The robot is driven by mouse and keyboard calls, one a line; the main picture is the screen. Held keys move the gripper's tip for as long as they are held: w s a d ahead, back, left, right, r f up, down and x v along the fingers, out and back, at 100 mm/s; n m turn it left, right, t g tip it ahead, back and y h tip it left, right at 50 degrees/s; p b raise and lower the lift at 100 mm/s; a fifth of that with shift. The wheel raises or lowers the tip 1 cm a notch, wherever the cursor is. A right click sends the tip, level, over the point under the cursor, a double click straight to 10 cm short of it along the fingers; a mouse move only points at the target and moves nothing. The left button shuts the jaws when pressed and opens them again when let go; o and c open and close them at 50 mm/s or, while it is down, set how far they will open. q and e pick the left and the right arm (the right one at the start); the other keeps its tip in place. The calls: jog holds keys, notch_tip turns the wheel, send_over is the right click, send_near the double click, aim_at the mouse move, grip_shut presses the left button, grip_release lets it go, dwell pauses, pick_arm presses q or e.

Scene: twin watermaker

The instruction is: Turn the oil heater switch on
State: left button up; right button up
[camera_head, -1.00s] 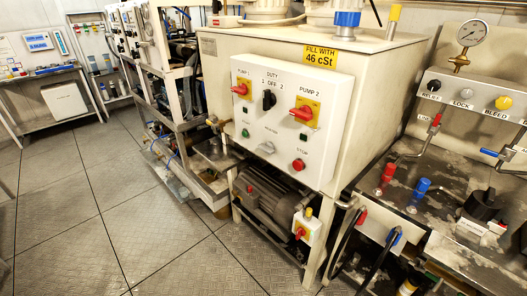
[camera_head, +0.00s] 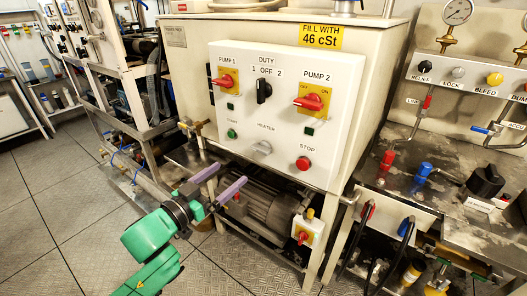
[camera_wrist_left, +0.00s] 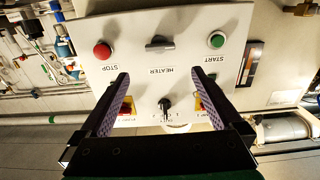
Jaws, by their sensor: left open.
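The heater switch (camera_head: 264,148) is a small grey knob low in the middle of the white control panel (camera_head: 228,164), under the HEATER label. In the left wrist view the panel appears upside down, and the heater switch (camera_wrist_left: 158,43) shows with its handle lying roughly crosswise. My left gripper (camera_head: 231,174) is open and empty, with purple-padded fingers. In the head view it is below and left of the switch, apart from it. In the left wrist view the switch lies beyond the gap between the fingertips (camera_wrist_left: 161,75). My right gripper is out of view.
A green START button (camera_head: 232,134) and a red STOP button (camera_head: 303,163) flank the switch. Above are the PUMP 1 switch (camera_head: 226,80), black DUTY knob (camera_head: 264,90) and PUMP 2 switch (camera_head: 310,101). A motor (camera_head: 268,205) sits below the panel. Open floor lies at the left.

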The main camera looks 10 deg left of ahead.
aim_at(259, 151)
pick_arm(q)
jog(key=p+x, duration=0.1)
jog(key=x, duration=1.2)
jog(key=shift+w, duration=0.3)
jog(key=c, duration=1.2)
